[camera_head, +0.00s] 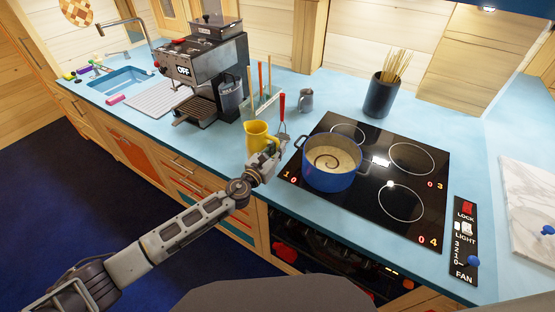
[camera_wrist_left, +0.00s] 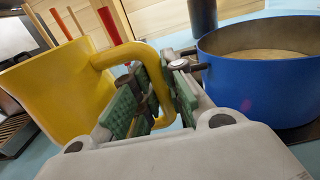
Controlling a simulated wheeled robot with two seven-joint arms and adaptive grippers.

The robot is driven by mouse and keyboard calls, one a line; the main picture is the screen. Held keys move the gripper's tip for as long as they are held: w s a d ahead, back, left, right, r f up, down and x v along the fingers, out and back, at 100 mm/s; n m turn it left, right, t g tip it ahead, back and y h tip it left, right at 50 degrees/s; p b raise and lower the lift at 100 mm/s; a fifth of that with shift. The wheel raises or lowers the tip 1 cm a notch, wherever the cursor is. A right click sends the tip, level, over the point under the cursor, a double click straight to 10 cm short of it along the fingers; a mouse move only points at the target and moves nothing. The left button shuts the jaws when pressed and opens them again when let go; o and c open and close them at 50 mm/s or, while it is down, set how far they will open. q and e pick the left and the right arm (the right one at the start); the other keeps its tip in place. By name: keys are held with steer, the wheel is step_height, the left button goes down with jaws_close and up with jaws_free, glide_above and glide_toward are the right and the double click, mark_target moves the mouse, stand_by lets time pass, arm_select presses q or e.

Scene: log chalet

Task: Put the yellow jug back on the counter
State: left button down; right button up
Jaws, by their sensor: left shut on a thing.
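The yellow jug (camera_head: 257,137) is at the front of the blue counter (camera_head: 221,142), left of the cooktop. In the left wrist view the jug (camera_wrist_left: 55,92) fills the left side, looks tilted, and its handle runs between my finger pads. My left gripper (camera_head: 268,158) is shut on the jug's handle; it also shows in the left wrist view (camera_wrist_left: 153,95). I cannot tell whether the jug's base touches the counter. My right gripper is not in view.
A blue pot (camera_head: 331,166) with pale contents stands on the black cooktop (camera_head: 393,208), close right of my left gripper. A utensil holder (camera_head: 262,103), grey mug (camera_head: 306,99) and coffee machine (camera_head: 203,72) stand behind. Clear counter lies left of the jug.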

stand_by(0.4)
arm_select(q)
steer(key=shift+f+b, duration=1.05)
steer(key=shift+f, duration=1.05)
steer(key=c, duration=1.5)
jaws_free()
steer(key=v, duration=1)
steer(key=shift+b, duration=0.35)
steer(key=shift+v, duration=1)
